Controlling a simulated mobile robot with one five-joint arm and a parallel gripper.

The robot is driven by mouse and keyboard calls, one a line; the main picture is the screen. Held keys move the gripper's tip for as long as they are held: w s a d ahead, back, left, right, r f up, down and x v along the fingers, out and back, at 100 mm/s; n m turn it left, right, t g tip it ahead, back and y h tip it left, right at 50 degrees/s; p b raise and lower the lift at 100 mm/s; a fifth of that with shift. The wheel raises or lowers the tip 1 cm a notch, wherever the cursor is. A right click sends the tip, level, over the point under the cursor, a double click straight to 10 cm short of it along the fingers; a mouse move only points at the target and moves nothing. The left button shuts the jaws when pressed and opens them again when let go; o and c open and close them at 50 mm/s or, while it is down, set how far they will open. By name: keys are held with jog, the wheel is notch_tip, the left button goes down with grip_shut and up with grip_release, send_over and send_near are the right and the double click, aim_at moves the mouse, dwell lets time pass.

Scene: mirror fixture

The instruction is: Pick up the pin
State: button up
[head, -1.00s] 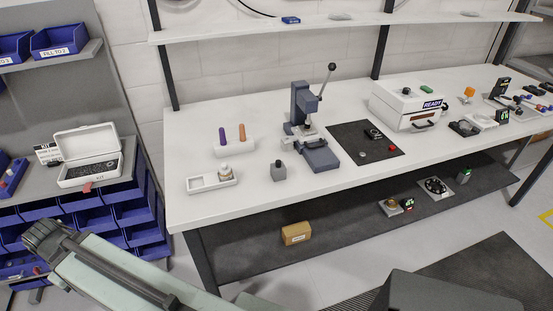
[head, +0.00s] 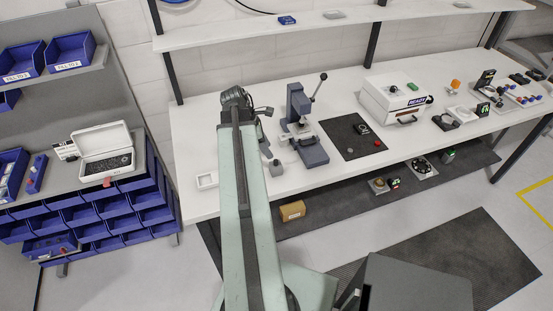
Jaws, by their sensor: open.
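No pin can be made out for certain now. The white block with an upright purple peg and an orange peg, seen on the bench earlier, is hidden behind my arm. My gripper (head: 264,112) is at the far end of my raised arm, over the left part of the white bench (head: 195,130). Its jaws are small and partly hidden, but it is open, and I see nothing held in it. It appears left of the blue-grey lever press (head: 303,130).
A white tray (head: 207,181) and a small grey block (head: 276,168) are near the bench's front edge. A black mat (head: 352,148) and a white READY box (head: 392,100) are to the right. A shelf (head: 350,20) runs above. Blue bins (head: 115,205) stand left.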

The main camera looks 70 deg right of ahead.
aim_at(275, 161)
jog(key=b+x, duration=0.3)
jog(key=x, duration=0.1)
jog(key=b+x, duration=0.4)
jog(key=shift+w+d, duration=0.15)
jog(key=shift+w, duration=0.05)
jog(key=shift+r, duration=0.1)
grip_shut()
